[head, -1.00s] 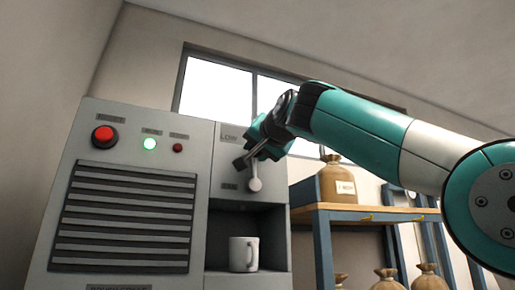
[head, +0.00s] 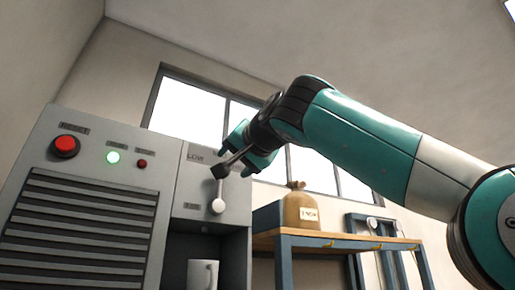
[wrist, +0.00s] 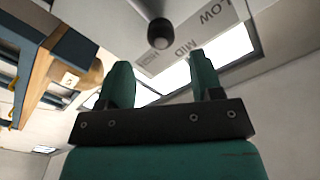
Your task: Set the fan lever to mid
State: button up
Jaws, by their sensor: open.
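The fan lever (head: 219,190) stands on the right panel of the grey machine, with a pale round base and a dark knob at its upper end. The knob also shows in the wrist view (wrist: 160,33), ahead of the fingertips and roughly midway between them. My gripper (head: 243,150) is open, its teal fingers just up and right of the knob in the head view. The gripper (wrist: 163,78) looks empty in the wrist view. The labels LOW (wrist: 213,12) and MID (wrist: 185,48) are readable there; I cannot tell which setting the lever is at.
A white mug (head: 202,275) stands in the recess below the lever. A blue-framed bench (head: 330,243) with a tied sack (head: 300,211) is at right.

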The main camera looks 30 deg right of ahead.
jog(key=s, duration=1)
jog(key=shift+s+p, duration=0.15)
jog(key=shift+p, duration=0.3)
jog(key=shift+a, duration=0.1)
jog(key=w+a+f+n+g+y+b, duration=0.25)
jog(key=w+a+f+n, duration=0.3)
jog(key=a+f, duration=0.35)
notch_tip(320, 180, down, 21)
jog(key=w+a+n+g+y+b, duration=0.1)
jog(key=a+n+g+y, duration=0.1)
jog(key=n+g, duration=0.3)
jog(key=s+d+f+n+g+b, duration=0.1)
jog(key=s+f+n+g+b, duration=0.3)
jog(key=f, duration=1.5)
jog(key=s+d+f+g+p, duration=0.1)
jog(key=s+f+g, duration=0.5)
jog(key=s+f, duration=0.5)
jog(key=s+m, duration=0.1)
jog(key=s, duration=0.2)
jog(key=shift+s+d+f, duration=0.25)
jog(key=shift+s+d, duration=0.05)
